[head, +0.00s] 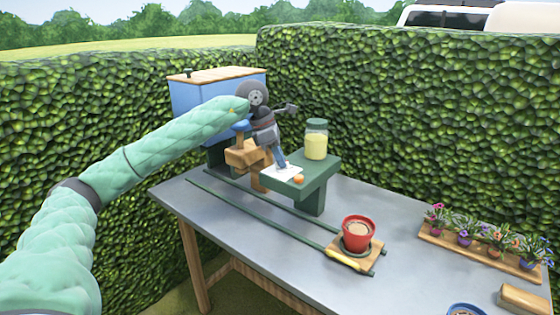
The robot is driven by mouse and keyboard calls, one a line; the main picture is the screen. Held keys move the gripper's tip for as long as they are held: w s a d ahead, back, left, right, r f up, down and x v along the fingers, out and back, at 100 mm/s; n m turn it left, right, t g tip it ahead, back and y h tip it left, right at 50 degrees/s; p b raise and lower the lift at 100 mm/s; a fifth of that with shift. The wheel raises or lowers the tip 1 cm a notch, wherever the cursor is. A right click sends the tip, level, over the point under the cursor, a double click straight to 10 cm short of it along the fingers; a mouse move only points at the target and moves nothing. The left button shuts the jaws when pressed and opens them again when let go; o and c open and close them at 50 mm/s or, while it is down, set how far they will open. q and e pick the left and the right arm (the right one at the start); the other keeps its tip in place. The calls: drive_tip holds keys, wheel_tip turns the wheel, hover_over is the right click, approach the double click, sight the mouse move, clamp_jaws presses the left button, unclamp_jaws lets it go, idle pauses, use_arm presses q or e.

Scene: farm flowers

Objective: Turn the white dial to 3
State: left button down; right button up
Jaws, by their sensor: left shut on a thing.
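A small green stand (318,174) rises from the grey table. A white flat piece (291,173), apparently the dial's face, lies on its top at the left side. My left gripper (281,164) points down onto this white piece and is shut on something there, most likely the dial. The fingers hide the part they hold. No numbers or pointer can be read at this size. A small orange knob (298,180) sits at the front edge of the stand, just right of the white piece. My right gripper is not in view.
A jar of yellow contents (316,142) stands on the green stand, close right of my gripper. A blue box (190,98) and a wooden block (240,156) are behind left. Green rails lead to a red pot (357,232). Flowers (466,238) stand at right.

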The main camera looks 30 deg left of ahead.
use_arm(q)
drive_tip(key=shift+m+g, duration=0.3)
drive_tip(key=shift+m, duration=0.6)
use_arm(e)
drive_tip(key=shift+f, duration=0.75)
use_arm(q)
drive_tip(key=c, duration=1.5)
unclamp_jaws()
drive_tip(key=shift+a, duration=0.1)
drive_tip(key=shift+r, duration=0.1)
